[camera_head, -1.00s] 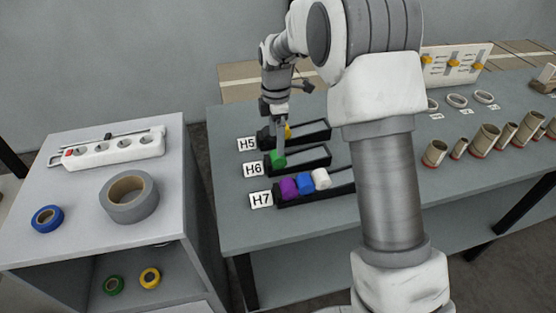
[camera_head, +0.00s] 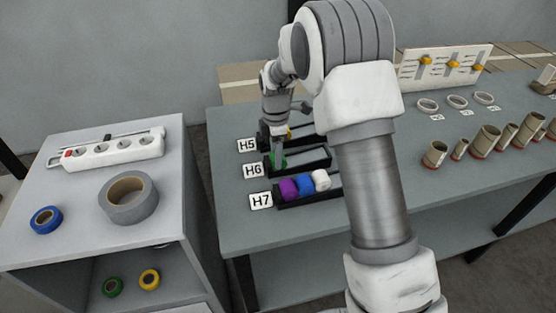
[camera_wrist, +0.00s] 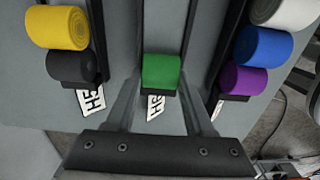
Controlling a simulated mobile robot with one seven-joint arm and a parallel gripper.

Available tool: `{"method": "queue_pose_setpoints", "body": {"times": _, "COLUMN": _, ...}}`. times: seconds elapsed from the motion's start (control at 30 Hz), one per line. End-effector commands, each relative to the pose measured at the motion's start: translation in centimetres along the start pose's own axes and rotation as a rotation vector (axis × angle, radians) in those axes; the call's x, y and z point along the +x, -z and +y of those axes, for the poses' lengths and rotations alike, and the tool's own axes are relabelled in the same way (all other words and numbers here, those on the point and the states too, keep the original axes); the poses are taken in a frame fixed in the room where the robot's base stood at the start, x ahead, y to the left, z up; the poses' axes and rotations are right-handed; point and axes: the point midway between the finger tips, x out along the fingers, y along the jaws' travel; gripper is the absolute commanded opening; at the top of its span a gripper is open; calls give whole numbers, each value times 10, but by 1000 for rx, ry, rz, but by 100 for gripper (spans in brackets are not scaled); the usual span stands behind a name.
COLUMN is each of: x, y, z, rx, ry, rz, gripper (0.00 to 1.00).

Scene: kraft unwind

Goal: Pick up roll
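A green roll (camera_wrist: 160,70) lies at the near end of the H6 rack (camera_head: 318,160), by the H6 label. My gripper (camera_wrist: 160,92) is open over that end of the rack, one finger on each side of the green roll. I cannot tell whether the fingers touch it. In the head view, the green roll (camera_head: 271,162) is partly hidden behind my gripper (camera_head: 279,150).
The H7 rack beside it holds a purple roll (camera_head: 288,189), a blue roll (camera_head: 305,183) and a white roll (camera_head: 321,180). The H5 rack holds a yellow roll (camera_wrist: 57,27) and a black roll (camera_wrist: 70,66). Several cardboard tubes (camera_head: 484,139) stand at the right.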

Motion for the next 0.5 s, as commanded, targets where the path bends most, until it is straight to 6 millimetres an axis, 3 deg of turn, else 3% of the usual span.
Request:
{"method": "queue_pose_setpoints", "body": {"times": 0.03, "x": 0, "y": 0, "z": 0, "rx": 0, "ry": 0, "rz": 0, "gripper": 42}}
{"method": "queue_pose_setpoints", "body": {"times": 0.27, "x": 0, "y": 0, "z": 0, "rx": 0, "ry": 0, "rz": 0, "gripper": 1}}
{"method": "queue_pose_setpoints", "body": {"times": 0.5, "x": -1, "y": 0, "z": 0, "rx": 0, "ry": 0, "rz": 0, "gripper": 0}}
